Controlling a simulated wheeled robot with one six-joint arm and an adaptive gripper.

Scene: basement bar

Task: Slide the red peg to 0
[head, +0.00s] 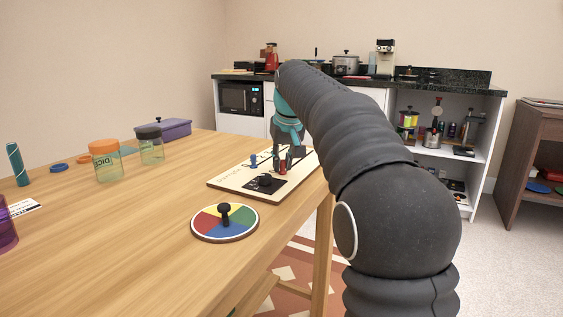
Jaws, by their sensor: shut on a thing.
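A cream board (228,184) lies near the right edge of the wooden table. It carries a blue peg (253,161) and a black square plate with a black knob (265,181). The red peg (283,160) stands on the board to the right of the blue peg. My gripper (284,157) points down over the board and is shut on the red peg, with its fingers hiding part of it. Markings on the board are too small to read, so I cannot tell which number the peg is at.
A four-coloured disc (225,221) with a black knob lies in front of the board. Jars (104,161), a purple box (168,128) and a teal cylinder (17,164) stand further left. The table between the jars and board is clear. A kitchen counter (365,83) is behind.

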